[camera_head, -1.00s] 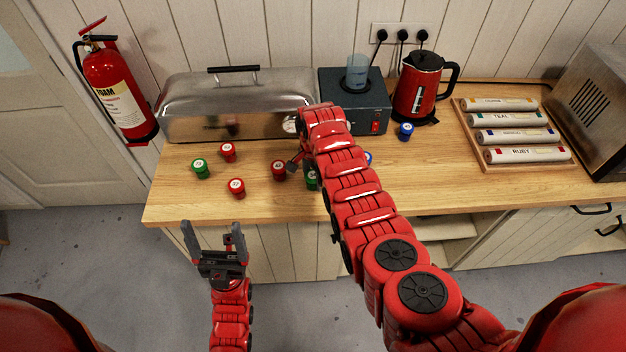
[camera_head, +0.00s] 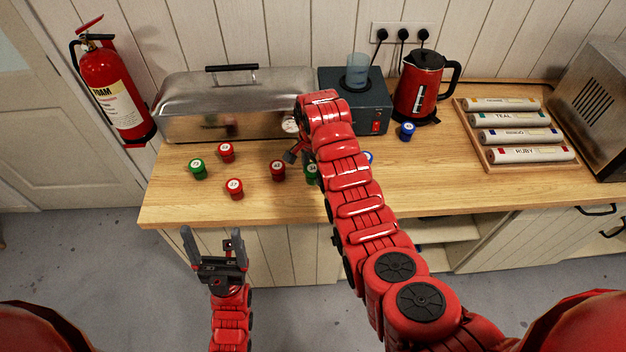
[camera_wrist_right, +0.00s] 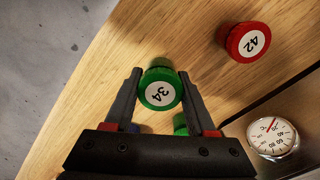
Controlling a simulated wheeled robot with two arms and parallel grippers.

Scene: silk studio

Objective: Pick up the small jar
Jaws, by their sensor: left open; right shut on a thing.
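Several small jars with numbered lids stand on the wooden counter. In the right wrist view a green jar marked 34 (camera_wrist_right: 160,90) sits between the fingers of my right gripper (camera_wrist_right: 160,74), which is shut on it. In the head view a green jar (camera_head: 311,173) shows partly, cut off by my right arm; my right gripper is mostly hidden there. A red jar marked 42 (camera_wrist_right: 249,41) stands apart from the fingers. Another green jar (camera_wrist_right: 181,122) is mostly hidden behind the gripper. My left gripper (camera_head: 212,243) is open and empty in front of the counter edge.
Red jars (camera_head: 235,188) and a green jar (camera_head: 198,169) stand on the left; a blue jar (camera_head: 407,130) is near the kettle (camera_head: 419,85). Behind are a metal box with a dial (camera_head: 230,105) and a dark device (camera_head: 357,112). A roll rack (camera_head: 515,163) is right. The counter's front right is clear.

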